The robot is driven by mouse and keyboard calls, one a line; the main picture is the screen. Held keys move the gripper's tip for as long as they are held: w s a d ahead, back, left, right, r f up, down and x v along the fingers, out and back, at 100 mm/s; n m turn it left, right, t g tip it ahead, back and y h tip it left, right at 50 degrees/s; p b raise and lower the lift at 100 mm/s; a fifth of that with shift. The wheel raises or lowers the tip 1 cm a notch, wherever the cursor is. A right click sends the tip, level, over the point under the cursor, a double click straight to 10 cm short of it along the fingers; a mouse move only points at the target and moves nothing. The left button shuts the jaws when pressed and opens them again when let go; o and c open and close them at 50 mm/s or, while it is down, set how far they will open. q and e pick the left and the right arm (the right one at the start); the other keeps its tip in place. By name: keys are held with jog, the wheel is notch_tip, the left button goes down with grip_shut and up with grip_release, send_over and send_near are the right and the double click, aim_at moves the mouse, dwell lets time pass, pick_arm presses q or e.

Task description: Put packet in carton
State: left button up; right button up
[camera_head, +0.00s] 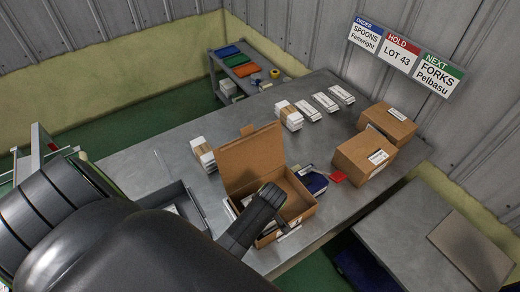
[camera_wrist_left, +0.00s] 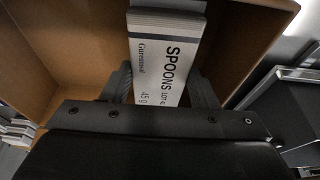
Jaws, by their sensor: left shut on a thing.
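The open brown carton (camera_head: 297,207) stands on the grey table with its lid (camera_head: 250,160) raised. My left gripper (camera_head: 266,200) reaches over the carton's opening in the head view. In the left wrist view my left gripper (camera_wrist_left: 163,88) is shut on a white packet (camera_wrist_left: 163,58) printed "SPOONS". Brown carton walls (camera_wrist_left: 245,40) show on both sides of the packet. Whether the packet touches the carton floor is hidden. My right gripper is not in view.
Two closed cartons (camera_head: 364,157) stand to the right on the table (camera_head: 150,170). Several white packets (camera_head: 325,102) lie at the back. A dark blue item (camera_head: 313,181) and a red item (camera_head: 338,177) lie beside the open carton. A grey tray (camera_head: 180,196) is at its left.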

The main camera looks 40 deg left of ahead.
pick_arm(q)
jog(key=shift+w+f, duration=0.1)
jog(key=shift+f, duration=0.95)
jog(key=shift+f, duration=0.15)
jog(key=o, duration=1)
jog(key=shift+c, duration=0.2)
jog(key=v, duration=1.2)
jog(key=shift+b, duration=0.35)
